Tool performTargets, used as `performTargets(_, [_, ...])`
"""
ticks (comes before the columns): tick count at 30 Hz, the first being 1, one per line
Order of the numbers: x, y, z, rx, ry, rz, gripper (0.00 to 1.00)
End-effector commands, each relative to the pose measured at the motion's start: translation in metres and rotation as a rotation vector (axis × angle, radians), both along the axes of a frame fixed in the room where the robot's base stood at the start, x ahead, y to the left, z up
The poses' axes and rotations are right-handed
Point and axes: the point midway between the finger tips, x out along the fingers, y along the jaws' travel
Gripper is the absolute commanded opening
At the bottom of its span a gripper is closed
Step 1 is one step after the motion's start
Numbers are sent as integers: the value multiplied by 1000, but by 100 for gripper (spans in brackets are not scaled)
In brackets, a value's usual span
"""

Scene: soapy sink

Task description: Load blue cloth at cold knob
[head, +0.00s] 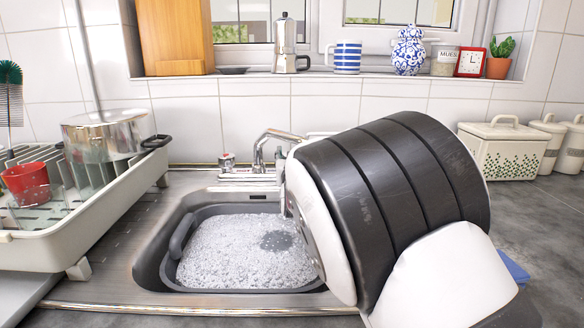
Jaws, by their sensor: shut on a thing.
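A small piece of blue cloth (513,268) shows on the grey counter to the right of the sink, just past my arm's edge; the rest of it may be hidden behind my arm. The metal tap (268,150) stands at the back of the sink. Its left knob (227,162) shows a reddish mark. The tap's right side, where another knob could be, is covered by my arm. My large black and white arm fills the right middle of the view and hides my gripper, so I cannot see its fingers or what they hold.
The sink holds a grey basin (178,236) of foamy water. A dish rack (110,226) with a pot (108,135) and red cup (27,181) stands left. A cream bin (497,155) and canisters line the right wall. The windowsill holds several items. The far-right counter is clear.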

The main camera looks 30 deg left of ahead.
Motion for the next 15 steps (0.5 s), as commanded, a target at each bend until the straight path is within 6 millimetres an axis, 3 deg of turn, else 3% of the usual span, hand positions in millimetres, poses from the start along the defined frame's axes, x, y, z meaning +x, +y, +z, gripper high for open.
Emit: performTargets(15, [0, -2, 2, -1, -4, 78, 11])
